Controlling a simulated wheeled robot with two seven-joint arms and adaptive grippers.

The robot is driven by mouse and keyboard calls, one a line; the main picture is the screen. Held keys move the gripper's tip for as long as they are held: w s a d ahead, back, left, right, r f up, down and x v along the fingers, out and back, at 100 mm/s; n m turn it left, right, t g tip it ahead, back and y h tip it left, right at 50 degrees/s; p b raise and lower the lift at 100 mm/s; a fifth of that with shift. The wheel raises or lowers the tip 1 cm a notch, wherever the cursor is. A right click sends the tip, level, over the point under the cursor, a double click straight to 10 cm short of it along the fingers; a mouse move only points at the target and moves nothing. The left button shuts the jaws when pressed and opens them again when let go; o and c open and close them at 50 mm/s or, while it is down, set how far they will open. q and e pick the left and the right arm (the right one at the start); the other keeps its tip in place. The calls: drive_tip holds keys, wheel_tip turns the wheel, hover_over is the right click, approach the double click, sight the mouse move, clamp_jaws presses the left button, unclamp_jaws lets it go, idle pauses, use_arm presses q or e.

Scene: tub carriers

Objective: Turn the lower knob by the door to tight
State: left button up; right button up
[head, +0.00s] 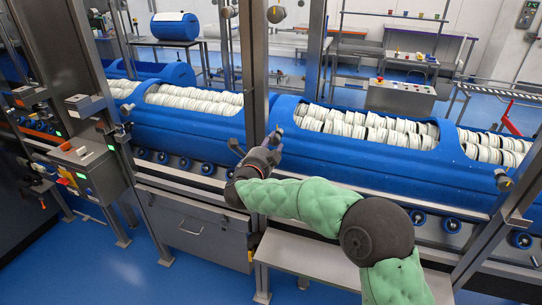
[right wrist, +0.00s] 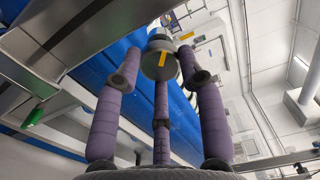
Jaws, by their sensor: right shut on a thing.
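My right gripper (head: 274,139) reaches up to the steel post (head: 256,75) in the middle of the head view. In the right wrist view its purple fingers (right wrist: 160,65) are closed around a round grey knob (right wrist: 155,68) with a yellow mark on its face. In the head view the hand mostly hides this lower knob. An upper round knob (head: 276,14) sits higher on the same post. I cannot read any tight marking near the held knob. My left gripper is not in view.
Long blue tubs (head: 345,160) filled with stacked white rings lie on a roller line behind the posts. Other knobs (head: 503,180) are on the frame at right. A steel ledge (head: 310,262) and cabinet (head: 190,228) stand below. Control boxes (head: 88,160) are at left.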

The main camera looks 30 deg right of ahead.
drive_tip(key=m+b, duration=0.3)
drive_tip(key=b, duration=0.1)
drive_tip(key=shift+d+f+m, duration=0.1)
drive_tip(key=shift+f+m, duration=0.05)
drive_tip(key=shift+m, duration=0.25)
drive_tip(key=shift+m+b, duration=0.85)
drive_tip(key=shift+m, duration=0.05)
drive_tip(key=shift+m+b, duration=0.35)
drive_tip(key=shift+m, duration=1.75)
drive_tip(key=o, duration=1.1)
drive_tip(key=shift+o, duration=0.2)
drive_tip(key=shift+s, duration=0.1)
